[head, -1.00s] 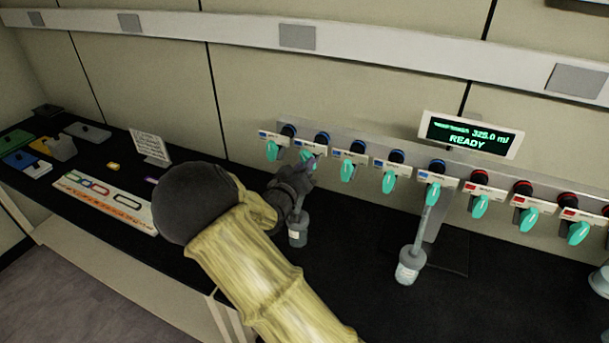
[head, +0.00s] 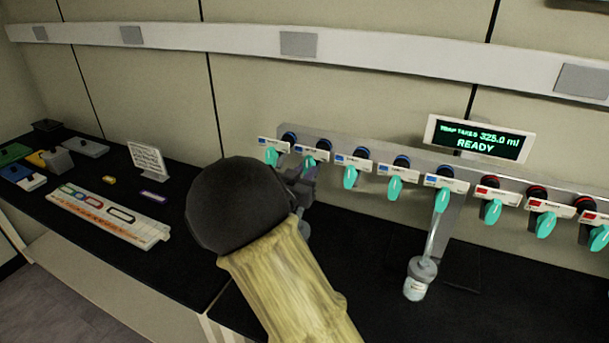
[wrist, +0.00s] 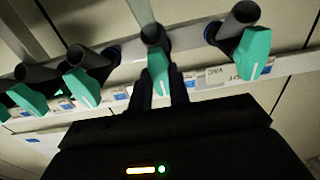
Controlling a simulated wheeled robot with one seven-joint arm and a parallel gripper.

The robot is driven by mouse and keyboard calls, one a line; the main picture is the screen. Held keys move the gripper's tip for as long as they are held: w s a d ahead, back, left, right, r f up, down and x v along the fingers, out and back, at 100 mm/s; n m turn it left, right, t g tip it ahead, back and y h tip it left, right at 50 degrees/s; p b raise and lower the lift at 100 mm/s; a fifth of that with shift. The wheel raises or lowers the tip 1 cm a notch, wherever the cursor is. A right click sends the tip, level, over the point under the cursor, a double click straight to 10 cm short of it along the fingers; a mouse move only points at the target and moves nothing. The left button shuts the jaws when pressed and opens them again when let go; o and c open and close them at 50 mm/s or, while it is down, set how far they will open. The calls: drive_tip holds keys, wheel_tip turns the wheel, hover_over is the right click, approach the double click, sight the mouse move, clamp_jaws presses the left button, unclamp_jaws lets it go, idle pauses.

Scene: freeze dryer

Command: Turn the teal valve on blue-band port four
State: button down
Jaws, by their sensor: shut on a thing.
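A row of teal valves runs along the grey manifold rail, with several blue-banded ports on the left and red-banded ports on the right. My gripper (head: 306,172) is at the second blue-banded port from the left. In the wrist view my gripper (wrist: 165,88) is shut on that port's teal valve (wrist: 157,70), which sits between the two dark fingers. The valve's white line points roughly along the fingers. The leftmost port's valve (head: 271,156) is free; it also shows in the wrist view (wrist: 256,52). The third port's valve (head: 350,177) is free too. Port numbers are not readable.
A capped bottle (head: 420,277) hangs below the fifth blue-banded port by a grey tube. A display (head: 478,138) reading READY stands above the rail. A tray with coloured rings (head: 108,215) and a small sign (head: 147,158) are on the left bench. My arm hides the bench below the gripper.

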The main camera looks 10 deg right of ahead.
drive_tip(key=c, duration=1.3)
unclamp_jaws()
drive_tip(key=b+v, duration=0.3)
drive_tip(key=v, duration=1.4)
drive_tip(key=shift+s+a, duration=0.15)
